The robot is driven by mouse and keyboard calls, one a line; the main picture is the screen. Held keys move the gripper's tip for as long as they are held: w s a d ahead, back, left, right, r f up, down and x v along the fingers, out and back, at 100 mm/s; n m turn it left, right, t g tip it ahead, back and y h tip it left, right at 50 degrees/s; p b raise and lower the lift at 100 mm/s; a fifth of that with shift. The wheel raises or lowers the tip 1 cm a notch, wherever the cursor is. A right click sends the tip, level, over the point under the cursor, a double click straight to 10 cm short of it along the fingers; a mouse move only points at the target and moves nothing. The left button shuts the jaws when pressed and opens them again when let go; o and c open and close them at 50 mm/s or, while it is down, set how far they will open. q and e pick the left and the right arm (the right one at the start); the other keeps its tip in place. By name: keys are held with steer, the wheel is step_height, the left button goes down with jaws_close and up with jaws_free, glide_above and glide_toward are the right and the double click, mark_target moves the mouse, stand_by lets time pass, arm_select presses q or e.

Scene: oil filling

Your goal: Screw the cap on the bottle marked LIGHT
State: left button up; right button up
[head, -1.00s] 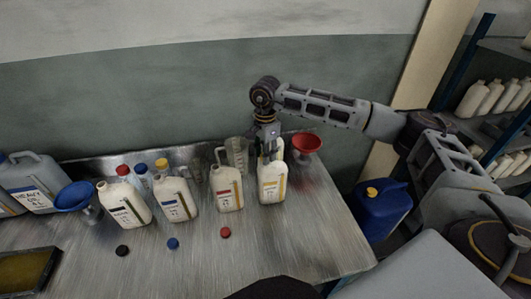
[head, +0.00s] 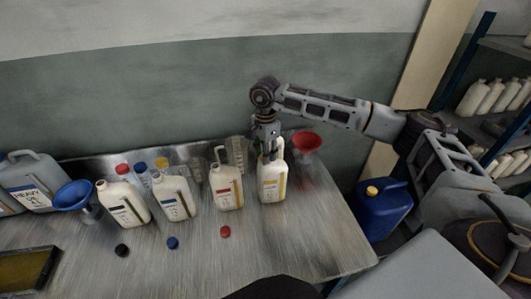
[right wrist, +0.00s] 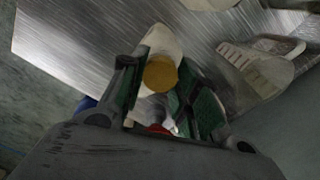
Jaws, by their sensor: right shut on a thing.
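My right gripper (head: 268,148) points down over the mouth of the white bottle with a yellow-striped label (head: 272,184), at the right of the bottle row. Its lettering is too small to read. In the right wrist view the gripper (right wrist: 158,85) is shut on a yellow cap (right wrist: 160,73), which lies between the green-padded fingers. The white bottle body (right wrist: 160,42) shows behind the cap. The cap is at the bottle's mouth; I cannot tell whether it is seated or threaded. My left gripper is not in view.
Three other white bottles stand to the left, including the red-striped one (head: 226,188). Black (head: 122,250), blue (head: 173,243) and red (head: 225,231) caps lie in front. A red funnel (head: 306,143) stands close on the right, a clear jug (head: 236,152) behind.

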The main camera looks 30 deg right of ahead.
steer(key=shift+f, duration=0.25)
steer(key=o, duration=0.7)
steer(key=shift+r, duration=0.1)
step_height(320, 180, up, 12)
stand_by(0.6)
stand_by(0.6)
